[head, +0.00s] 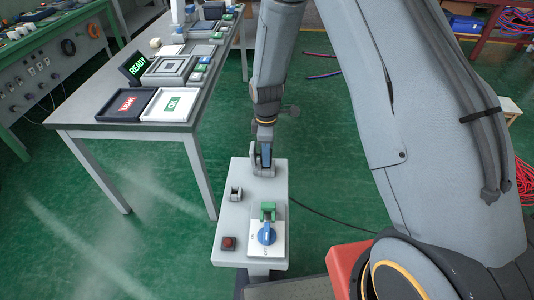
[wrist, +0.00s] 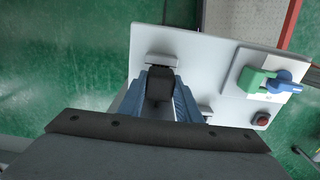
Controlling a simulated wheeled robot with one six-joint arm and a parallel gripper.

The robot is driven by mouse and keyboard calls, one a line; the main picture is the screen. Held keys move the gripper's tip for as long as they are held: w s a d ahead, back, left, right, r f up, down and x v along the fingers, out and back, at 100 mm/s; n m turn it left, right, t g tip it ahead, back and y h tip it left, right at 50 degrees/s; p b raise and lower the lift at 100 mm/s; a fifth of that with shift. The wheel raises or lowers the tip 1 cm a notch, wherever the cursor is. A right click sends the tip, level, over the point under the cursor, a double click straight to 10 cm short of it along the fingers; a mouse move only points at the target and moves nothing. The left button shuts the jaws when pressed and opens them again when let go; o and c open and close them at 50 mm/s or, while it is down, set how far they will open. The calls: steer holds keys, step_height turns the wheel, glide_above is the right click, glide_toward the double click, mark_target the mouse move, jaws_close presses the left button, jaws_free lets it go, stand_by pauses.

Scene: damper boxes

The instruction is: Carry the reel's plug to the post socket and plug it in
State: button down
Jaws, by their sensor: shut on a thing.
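The post (head: 230,212) has a pale grey top, also in the wrist view (wrist: 205,70). My gripper (head: 264,166) is at the far end of this top. In the wrist view its blue fingers (wrist: 161,100) are shut on a black plug (wrist: 161,85). The plug's front is at a grey socket-like block (wrist: 162,58); whether it is seated inside cannot be told. A second small grey block (head: 236,193) stands nearer on the top. A blue rotary switch (head: 267,234) with a green piece (head: 268,210) sits on a white plate. The reel cannot be clearly made out.
A red button (head: 228,243) is on the post's near left corner. A table (head: 110,128) with LEAK and OK trays stands to the left. A dark cable (head: 322,214) runs across the floor at the right. Green floor is open between table and post.

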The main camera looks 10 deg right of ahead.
steer(key=shift+f+b, duration=0.5)
steer(key=shift+f, duration=0.55)
steer(key=c, duration=1.2)
jaws_free()
steer(key=shift+s+r+b, duration=0.15)
steer(key=shift+r+b, duration=0.7)
steer(key=shift+r, duration=3.1)
